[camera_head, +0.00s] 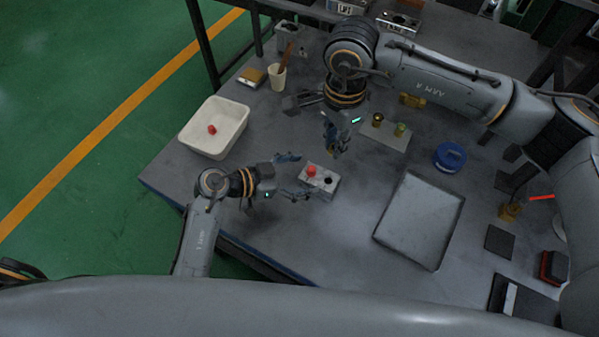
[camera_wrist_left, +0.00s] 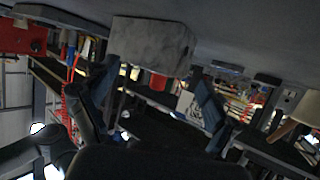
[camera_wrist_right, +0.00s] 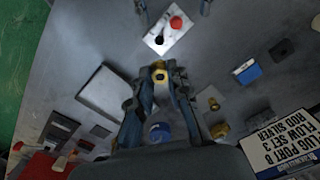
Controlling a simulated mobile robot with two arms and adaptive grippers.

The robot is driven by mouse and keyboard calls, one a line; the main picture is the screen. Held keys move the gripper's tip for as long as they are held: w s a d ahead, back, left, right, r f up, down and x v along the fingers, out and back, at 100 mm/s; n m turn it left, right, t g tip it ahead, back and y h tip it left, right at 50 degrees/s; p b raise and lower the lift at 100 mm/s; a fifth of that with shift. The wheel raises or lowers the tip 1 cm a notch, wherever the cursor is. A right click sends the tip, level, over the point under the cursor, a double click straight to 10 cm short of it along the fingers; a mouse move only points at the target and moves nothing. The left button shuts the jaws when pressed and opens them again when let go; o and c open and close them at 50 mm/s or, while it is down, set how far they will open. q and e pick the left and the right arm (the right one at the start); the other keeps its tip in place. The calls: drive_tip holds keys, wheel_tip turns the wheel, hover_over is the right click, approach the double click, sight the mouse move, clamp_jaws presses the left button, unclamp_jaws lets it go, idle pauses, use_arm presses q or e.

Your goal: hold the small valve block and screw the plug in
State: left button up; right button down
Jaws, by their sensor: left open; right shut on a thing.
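The small valve block (camera_head: 332,187) is a light grey block lying on the table, with a red cap (camera_head: 311,171) and a dark open port (camera_head: 328,181) on top. My left gripper (camera_head: 290,176) is open beside the block's left end; its fingers also show spread around the block (camera_wrist_left: 150,43) in the left wrist view. Whether they touch it is unclear. My right gripper (camera_head: 337,152) is above and behind the block, pointing down. The right wrist view shows it shut on a brass plug (camera_wrist_right: 160,73), apart from the block (camera_wrist_right: 177,42).
A plate (camera_head: 393,140) with brass and greenish fittings lies behind right. A white bin (camera_head: 236,111) with a red cap inside stands left. A grey tray (camera_head: 440,189) and blue roll (camera_head: 450,156) are right. A sign (camera_wrist_right: 286,143) shows partly readable text about a plug port.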

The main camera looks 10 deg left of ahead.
use_arm(q)
clamp_jaws()
drive_tip(key=c, duration=1.8)
unclamp_jaws()
drive_tip(key=o, duration=0.5)
drive_tip(key=v, duration=1.2)
drive_tip(key=shift+a, duration=0.1)
